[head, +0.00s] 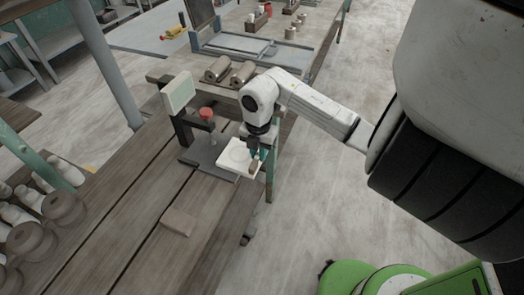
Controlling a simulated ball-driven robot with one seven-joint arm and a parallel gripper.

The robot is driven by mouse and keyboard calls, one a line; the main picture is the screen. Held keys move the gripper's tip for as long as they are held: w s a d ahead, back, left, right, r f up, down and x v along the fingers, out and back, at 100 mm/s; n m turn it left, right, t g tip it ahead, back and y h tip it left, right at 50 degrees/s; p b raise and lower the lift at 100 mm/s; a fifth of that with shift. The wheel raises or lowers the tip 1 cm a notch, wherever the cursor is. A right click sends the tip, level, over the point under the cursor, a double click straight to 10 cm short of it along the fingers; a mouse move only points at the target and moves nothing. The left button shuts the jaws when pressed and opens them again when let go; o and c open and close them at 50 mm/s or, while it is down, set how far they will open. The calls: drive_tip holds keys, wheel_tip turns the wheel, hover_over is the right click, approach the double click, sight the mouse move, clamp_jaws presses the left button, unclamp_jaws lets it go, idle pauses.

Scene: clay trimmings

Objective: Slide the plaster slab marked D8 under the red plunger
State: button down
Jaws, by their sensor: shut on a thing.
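A white plaster slab (230,163) with a faint round mark lies flat at the right edge of the grey base plate of a press stand. No D8 marking is readable at this size. The red plunger (206,113) stands out from the stand's dark column, to the left of and behind the slab. My gripper (255,160) reaches down at the slab's right side and is shut on it. A small tan piece shows at the fingertips; I cannot tell whether it belongs to the slab. The fingers hide part of the slab's right edge.
The stand's base plate (201,154) and pale display box (178,93) are left of my gripper. A tan block (177,221) lies on the near planks. Two clay rolls (230,71) lie behind. Several pots crowd the lower left. The bench's right edge is close.

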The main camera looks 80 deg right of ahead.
sight(229, 151)
drive_tip(key=shift+w+d+f, duration=0.1)
drive_tip(key=shift+w+d, duration=0.25)
drive_tip(key=shift+w, duration=1.1)
drive_tip(key=shift+w+d, duration=0.3)
drive_tip(key=shift+w, duration=1.1)
drive_tip(key=shift+w+d+f, duration=0.1)
drive_tip(key=shift+w+d, duration=0.25)
drive_tip(key=shift+w, duration=1.1)
drive_tip(key=shift+w+d, duration=0.15)
drive_tip(key=shift+w, duration=0.45)
drive_tip(key=c, duration=1)
unclamp_jaws()
drive_tip(key=shift+o, duration=0.2)
